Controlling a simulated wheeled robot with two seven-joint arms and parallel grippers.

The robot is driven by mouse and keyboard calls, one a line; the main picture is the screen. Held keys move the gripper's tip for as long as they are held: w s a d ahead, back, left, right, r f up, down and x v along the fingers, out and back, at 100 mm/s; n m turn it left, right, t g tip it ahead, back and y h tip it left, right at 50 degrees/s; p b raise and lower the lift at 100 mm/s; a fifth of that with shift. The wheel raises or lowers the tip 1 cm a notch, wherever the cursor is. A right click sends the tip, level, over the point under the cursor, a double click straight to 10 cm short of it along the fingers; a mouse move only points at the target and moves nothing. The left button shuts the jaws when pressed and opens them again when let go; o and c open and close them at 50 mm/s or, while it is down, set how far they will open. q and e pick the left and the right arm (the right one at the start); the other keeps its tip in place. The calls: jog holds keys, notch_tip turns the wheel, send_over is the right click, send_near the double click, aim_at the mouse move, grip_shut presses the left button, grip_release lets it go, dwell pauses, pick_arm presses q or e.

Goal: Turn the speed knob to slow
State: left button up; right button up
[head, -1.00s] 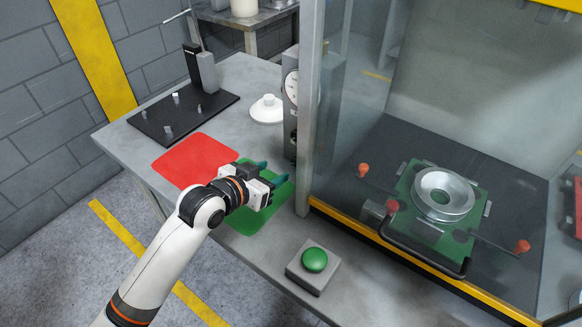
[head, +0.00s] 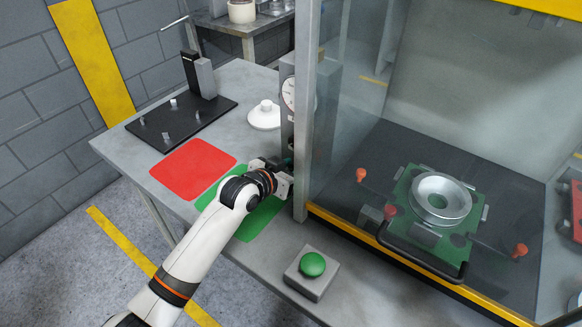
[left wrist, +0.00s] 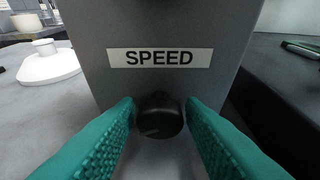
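The speed knob (left wrist: 160,116) is a dark round knob under a SPEED label (left wrist: 160,58) on a grey panel, seen in the left wrist view. A faint mark shows on its lower left face. My left gripper (left wrist: 160,108) has its teal fingers apart, one on each side of the knob. Only thin gaps show; I cannot tell whether the fingers touch it. In the head view the left gripper (head: 284,164) is at the grey control post (head: 300,140) and the knob is hidden. My right gripper is not in view.
A glass-sided press cell (head: 330,130) stands right beside the gripper. A green button box (head: 312,272) is at the front. Red (head: 192,168) and green (head: 262,218) mats, a black fixture plate (head: 180,124) and a white round part (head: 264,117) lie on the table.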

pick_arm(q)
jog(key=c, duration=0.6)
jog(key=shift+a+r+n+g+p, duration=0.1)
jog(key=shift+n+g+p, duration=0.2)
jog(key=shift+n+p, duration=0.2)
jog(key=shift+w+n+h, duration=0.15)
jog(key=shift+n+h, duration=0.45)
jog(key=shift+n, duration=0.3)
jog(key=o, duration=1)
jog(key=shift+c, duration=0.2)
jog(key=v, duration=1.2)
jog(key=shift+w+a+b, duration=0.15)
jog(key=shift+a+b, duration=0.1)
jog(key=shift+b, duration=0.15)
